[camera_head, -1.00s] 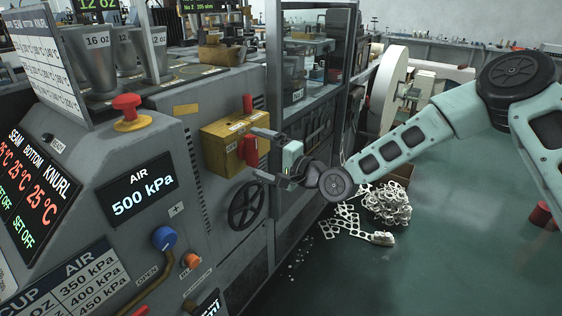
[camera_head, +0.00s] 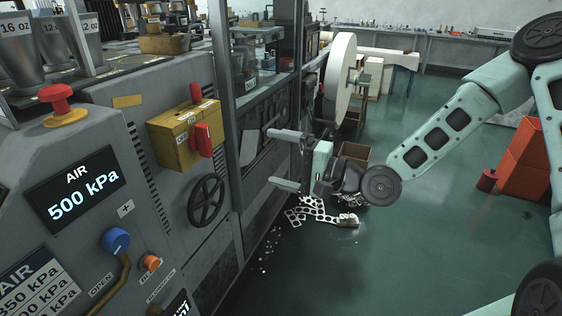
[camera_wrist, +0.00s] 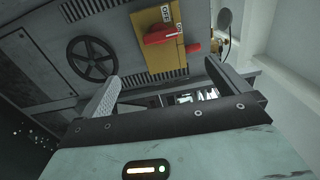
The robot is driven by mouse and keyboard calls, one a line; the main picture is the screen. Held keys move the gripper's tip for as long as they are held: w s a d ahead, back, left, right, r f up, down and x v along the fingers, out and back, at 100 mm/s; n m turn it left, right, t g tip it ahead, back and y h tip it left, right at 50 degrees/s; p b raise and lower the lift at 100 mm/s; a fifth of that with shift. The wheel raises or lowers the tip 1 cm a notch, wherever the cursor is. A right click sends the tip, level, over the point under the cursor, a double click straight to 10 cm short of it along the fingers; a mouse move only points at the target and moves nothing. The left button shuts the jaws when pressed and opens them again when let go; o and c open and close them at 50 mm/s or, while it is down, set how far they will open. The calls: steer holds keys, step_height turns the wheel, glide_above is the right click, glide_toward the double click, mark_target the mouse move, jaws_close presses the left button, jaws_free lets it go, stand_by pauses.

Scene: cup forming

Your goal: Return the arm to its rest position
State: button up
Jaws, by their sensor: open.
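My gripper (camera_head: 283,160) is open and empty in the head view, its two fingers pointing left toward the machine with a gap between them. It hangs in the air to the right of the yellow switch box (camera_head: 184,132) with its red handle and of the black handwheel (camera_head: 206,200). My arm stretches from the right edge to the gripper. In the wrist view the two fingers (camera_wrist: 180,95) stand apart, with the handwheel (camera_wrist: 91,58) and the yellow box (camera_wrist: 160,42) beyond them.
The grey machine fills the left, with a red stop button (camera_head: 62,104), a blue knob (camera_head: 116,241) and an air display (camera_head: 76,190). A paper roll (camera_head: 339,78) is behind the gripper. White scrap (camera_head: 316,211) lies on the floor. Orange bins (camera_head: 518,160) stand right; the green floor between is open.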

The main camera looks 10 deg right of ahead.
stand_by(0.3)
steer(key=s+a+f+n+g+h, duration=0.3)
steer(key=s+f+n+g+h, duration=0.55)
steer(key=s, duration=0.25)
steer(key=s+d+r+n+g+h, duration=0.1)
steer(key=s+d+r+n+h, duration=0.1)
steer(key=s, duration=0.6)
steer(key=s+d+r+n+g+h, duration=0.1)
steer(key=s+d+r+n+h, duration=0.1)
steer(key=s+r+n, duration=0.3)
steer(key=s+r+h, duration=0.1)
steer(key=s+r, duration=0.1)
steer(key=s, duration=0.2)
